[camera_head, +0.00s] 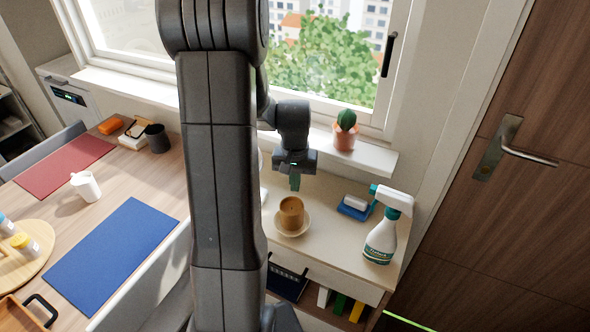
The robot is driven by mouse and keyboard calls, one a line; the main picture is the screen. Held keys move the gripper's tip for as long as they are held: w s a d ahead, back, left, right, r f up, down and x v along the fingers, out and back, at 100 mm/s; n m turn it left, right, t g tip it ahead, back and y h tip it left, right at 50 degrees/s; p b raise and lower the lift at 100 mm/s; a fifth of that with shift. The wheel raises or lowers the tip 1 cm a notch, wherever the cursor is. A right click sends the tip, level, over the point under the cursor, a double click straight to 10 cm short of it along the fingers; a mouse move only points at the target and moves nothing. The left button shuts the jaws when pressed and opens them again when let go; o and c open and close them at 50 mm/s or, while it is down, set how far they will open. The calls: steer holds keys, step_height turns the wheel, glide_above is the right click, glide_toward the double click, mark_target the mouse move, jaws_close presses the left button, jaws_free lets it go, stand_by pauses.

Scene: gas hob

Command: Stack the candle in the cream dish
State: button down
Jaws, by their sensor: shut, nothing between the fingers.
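The candle (291,215), a short tan-brown cylinder, stands upright in the round cream dish (294,235) on the light cabinet top below the window. The dish's rim shows around the candle's base. My gripper (295,184) points down just above the candle, shut and empty. A small gap seems to lie between the fingertips and the candle's top.
A white and teal spray bottle (381,238) and a blue holder with a white block (355,206) stand right of the dish. A potted cactus (344,134) is on the windowsill. The table with a blue mat (112,255) lies left, partly behind my arm.

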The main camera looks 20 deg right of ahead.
mark_target(291, 197)
step_height(291, 197, down, 2)
steer(key=shift+f, duration=0.1)
steer(key=s+a, duration=0.1)
steer(key=s, duration=0.1)
steer(key=shift+s+a+p, duration=0.3)
steer(key=shift+s+a, duration=0.25)
steer(key=shift+s, duration=0.1)
steer(key=shift+s+a+b, duration=0.3)
steer(key=shift+s+a, duration=0.25)
steer(key=shift+s, duration=0.35)
